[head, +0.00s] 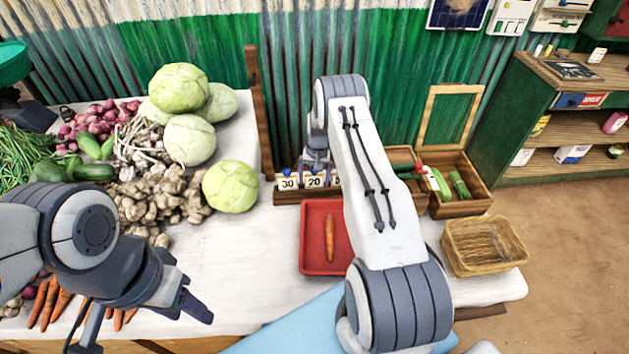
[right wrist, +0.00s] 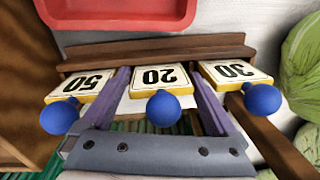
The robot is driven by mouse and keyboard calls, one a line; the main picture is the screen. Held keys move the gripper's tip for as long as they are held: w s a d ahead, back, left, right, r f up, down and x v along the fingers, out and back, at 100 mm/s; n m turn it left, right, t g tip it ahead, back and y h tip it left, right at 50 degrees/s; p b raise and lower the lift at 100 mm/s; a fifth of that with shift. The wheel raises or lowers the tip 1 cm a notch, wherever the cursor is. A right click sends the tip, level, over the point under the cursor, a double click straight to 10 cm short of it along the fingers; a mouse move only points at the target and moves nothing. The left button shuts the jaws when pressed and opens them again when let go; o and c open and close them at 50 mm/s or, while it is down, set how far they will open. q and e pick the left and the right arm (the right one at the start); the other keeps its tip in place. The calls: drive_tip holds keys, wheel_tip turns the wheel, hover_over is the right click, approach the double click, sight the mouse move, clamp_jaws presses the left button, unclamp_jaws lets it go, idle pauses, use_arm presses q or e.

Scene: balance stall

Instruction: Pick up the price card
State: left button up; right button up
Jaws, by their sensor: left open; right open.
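Price cards with blue knobs stand in a brown wooden rack (right wrist: 150,45). In the right wrist view they are upside down: the 50 card (right wrist: 82,86), the 20 card (right wrist: 160,78) and the 30 card (right wrist: 235,72). In the head view the 30 card (head: 288,183) and the 20 card (head: 314,181) show; the 50 card is partly hidden by my right arm. My right gripper (head: 316,164) is open above the rack. Its fingers lie on either side of the 20 card, not closed on it. My left gripper (head: 190,303) is open and empty over the front left of the table.
A red tray (head: 312,267) with a carrot (head: 330,238) lies in front of the rack. A wicker basket (head: 484,262) and a wooden crate (head: 462,211) stand to the right. Cabbages (head: 230,187), ginger and other vegetables fill the left. The white tabletop (head: 252,270) between is clear.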

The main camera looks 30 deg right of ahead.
drive_tip(key=c, duration=1)
drive_tip(key=shift+r, duration=0.1)
drive_tip(key=shift+c, duration=0.2)
